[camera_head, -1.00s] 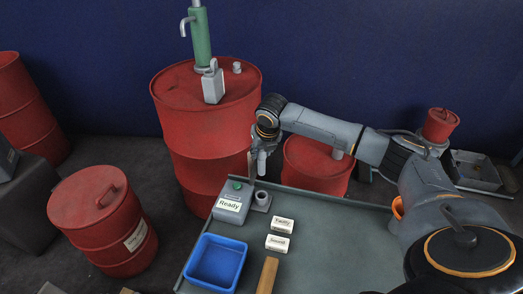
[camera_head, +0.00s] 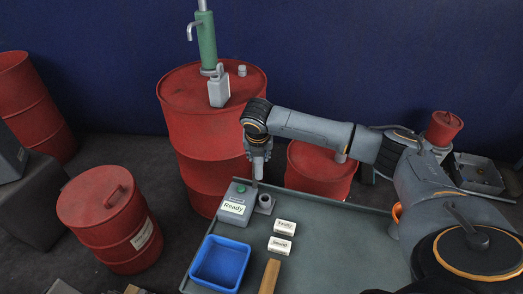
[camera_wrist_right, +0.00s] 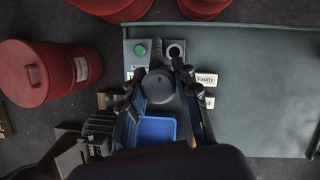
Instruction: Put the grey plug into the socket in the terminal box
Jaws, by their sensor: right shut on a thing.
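My right gripper (camera_head: 257,166) points down above the gap between a grey box with a "Ready" label (camera_head: 236,204) and a short grey round holder (camera_head: 265,203). In the right wrist view the gripper (camera_wrist_right: 160,98) is shut on a grey, round-ended piece (camera_wrist_right: 158,85), which looks like the grey plug. Its lower end is hidden from me. I cannot tell for sure which box is the terminal box. My left gripper is not in view.
A blue tray (camera_head: 220,264), white "Faulty" (camera_head: 285,228) and "Sound" (camera_head: 280,246) blocks and a wooden strip (camera_head: 270,276) lie on the grey-green table (camera_head: 350,240).

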